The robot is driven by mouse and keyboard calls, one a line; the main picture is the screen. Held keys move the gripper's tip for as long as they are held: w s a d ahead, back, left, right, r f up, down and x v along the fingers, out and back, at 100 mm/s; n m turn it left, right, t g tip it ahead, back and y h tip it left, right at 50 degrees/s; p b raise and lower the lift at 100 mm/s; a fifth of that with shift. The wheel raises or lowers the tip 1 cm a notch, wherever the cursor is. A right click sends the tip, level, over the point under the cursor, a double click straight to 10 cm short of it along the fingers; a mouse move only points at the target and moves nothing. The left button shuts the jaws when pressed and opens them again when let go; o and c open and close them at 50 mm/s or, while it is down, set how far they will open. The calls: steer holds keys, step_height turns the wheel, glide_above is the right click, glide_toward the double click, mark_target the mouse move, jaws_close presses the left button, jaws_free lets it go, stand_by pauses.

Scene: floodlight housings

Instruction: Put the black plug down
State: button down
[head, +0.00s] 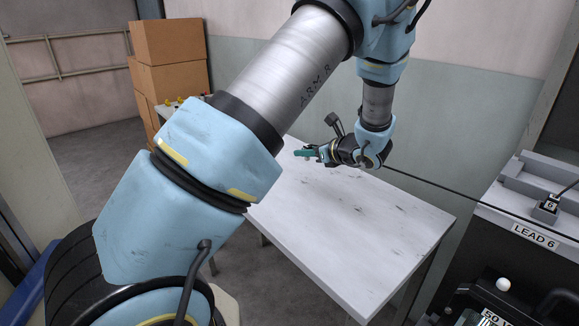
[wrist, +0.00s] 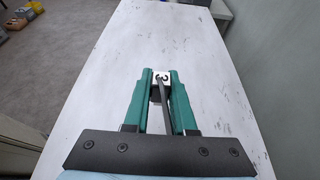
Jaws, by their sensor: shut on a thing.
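My gripper (head: 306,153) is over the far part of a white table (head: 370,235) in the head view. In the wrist view its two green fingers (wrist: 161,80) are shut on the black plug (wrist: 156,95). The plug shows between the fingertips, with a white label bearing a dark mark on its end. A dark cable (wrist: 166,110) runs from it back toward the wrist. In the head view the plug is hidden at the fingers. Whether it touches the tabletop, I cannot tell.
A black lead (head: 450,191) stretches from near my wrist to the right. At the right stands a unit marked LEAD 6 (head: 535,237) with a small plug marked 6 (head: 549,203). Cardboard boxes (head: 170,65) are stacked at the back left. The tabletop around the gripper is bare.

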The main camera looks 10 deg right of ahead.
mark_target(305, 187)
steer(key=f+p, duration=0.1)
steer(key=f, duration=0.2)
steer(key=f+p, duration=0.1)
steer(key=f, duration=0.2)
steer(key=f+p, duration=0.1)
steer(key=f, duration=0.2)
steer(key=shift+w+d, duration=0.25)
steer(key=shift+w, duration=0.15)
steer(key=shift+f, duration=0.5)
steer(key=shift+f, duration=0.2)
steer(key=c, duration=0.7)
jaws_free()
steer(key=shift+c, duration=0.2)
steer(key=shift+r, duration=0.1)
